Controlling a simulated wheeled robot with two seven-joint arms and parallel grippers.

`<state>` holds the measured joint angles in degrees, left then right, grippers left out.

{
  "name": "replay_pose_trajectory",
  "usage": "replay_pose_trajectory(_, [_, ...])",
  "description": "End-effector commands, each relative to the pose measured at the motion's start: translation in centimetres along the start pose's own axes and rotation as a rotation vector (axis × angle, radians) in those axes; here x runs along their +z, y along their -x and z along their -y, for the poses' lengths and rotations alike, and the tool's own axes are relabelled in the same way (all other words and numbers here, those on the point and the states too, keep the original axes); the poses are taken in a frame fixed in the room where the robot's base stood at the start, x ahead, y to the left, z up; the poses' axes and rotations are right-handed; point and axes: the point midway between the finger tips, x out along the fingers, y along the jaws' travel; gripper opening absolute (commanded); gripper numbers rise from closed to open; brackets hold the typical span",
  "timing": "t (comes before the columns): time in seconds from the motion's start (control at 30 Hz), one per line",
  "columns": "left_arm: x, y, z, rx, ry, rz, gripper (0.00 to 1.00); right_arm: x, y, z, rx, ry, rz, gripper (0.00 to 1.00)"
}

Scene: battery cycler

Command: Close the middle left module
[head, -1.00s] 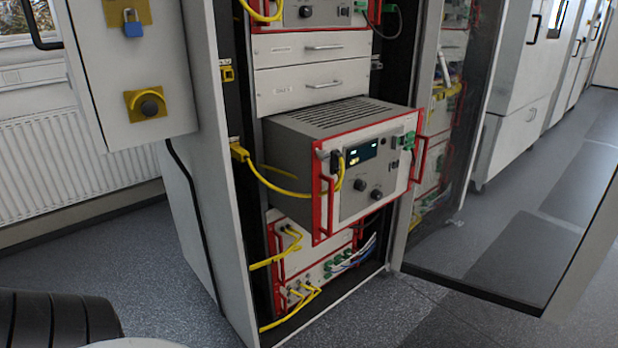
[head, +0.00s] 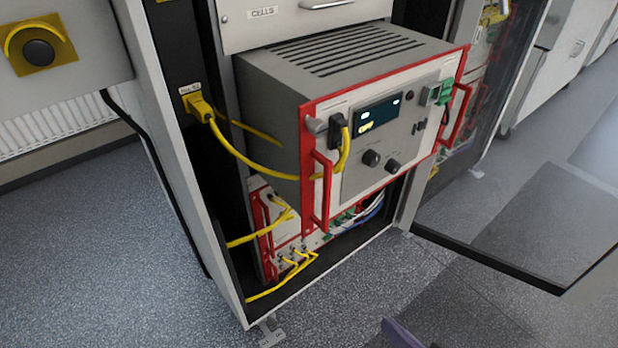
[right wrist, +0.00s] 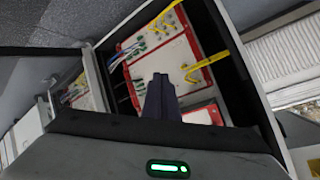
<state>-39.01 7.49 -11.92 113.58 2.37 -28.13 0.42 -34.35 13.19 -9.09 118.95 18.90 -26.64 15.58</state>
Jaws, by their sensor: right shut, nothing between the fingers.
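The middle left module (head: 420,150) is a grey box with a red-framed white front, a small display, knobs and red handles. In the head view it sticks well out of the cabinet, below a drawer marked CELLS. A yellow cable (head: 240,158) runs from a post socket to a plug on its front. Only the purple-grey tip of my right gripper (head: 402,334) shows, at the bottom edge, below and in front of the module and apart from it. In the right wrist view the fingers (right wrist: 161,92) are together and empty. My left gripper is not in view.
Below it, a red-framed lower unit (head: 268,215) with yellow cables sits inside the cabinet. It also shows in the right wrist view (right wrist: 165,52). A glass door (head: 500,225) stands open at right. A wall box (head: 75,80) is at left. The floor in front is clear.

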Motion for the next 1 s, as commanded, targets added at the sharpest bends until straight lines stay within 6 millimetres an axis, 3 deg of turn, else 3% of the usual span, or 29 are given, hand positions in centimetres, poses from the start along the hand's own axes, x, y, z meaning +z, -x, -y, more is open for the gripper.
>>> replay_pose_trajectory(0.03, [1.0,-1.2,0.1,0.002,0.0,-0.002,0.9,-3.2,-0.6,0.7,-0.074,-0.121,-0.062,0.0])
replay_pose_trajectory(0.1, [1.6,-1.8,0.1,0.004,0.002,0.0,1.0,-7.7,-0.2,2.6,-0.194,-0.314,-0.113,0.0])
replay_pose_trajectory(0.2, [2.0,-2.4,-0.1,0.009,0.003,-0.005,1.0,-12.8,1.3,5.8,-0.373,-0.555,-0.13,0.0])
replay_pose_trajectory(0.33, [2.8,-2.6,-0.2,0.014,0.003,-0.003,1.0,-17.0,3.9,9.3,-0.557,-0.773,-0.09,0.0])
replay_pose_trajectory(0.43, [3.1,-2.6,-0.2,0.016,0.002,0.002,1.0,-18.5,5.2,10.9,-0.634,-0.866,-0.053,0.0])
replay_pose_trajectory(0.57, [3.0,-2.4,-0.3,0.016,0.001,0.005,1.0,-19.4,5.3,11.9,-0.665,-0.908,-0.037,0.0])
replay_pose_trajectory(0.7, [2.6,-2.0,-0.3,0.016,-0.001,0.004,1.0,-20.2,3.8,13.2,-0.668,-0.909,-0.037,0.0])
replay_pose_trajectory(1.0, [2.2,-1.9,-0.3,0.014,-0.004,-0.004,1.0,-21.9,-1.6,16.4,-0.664,-0.907,-0.036,0.0])
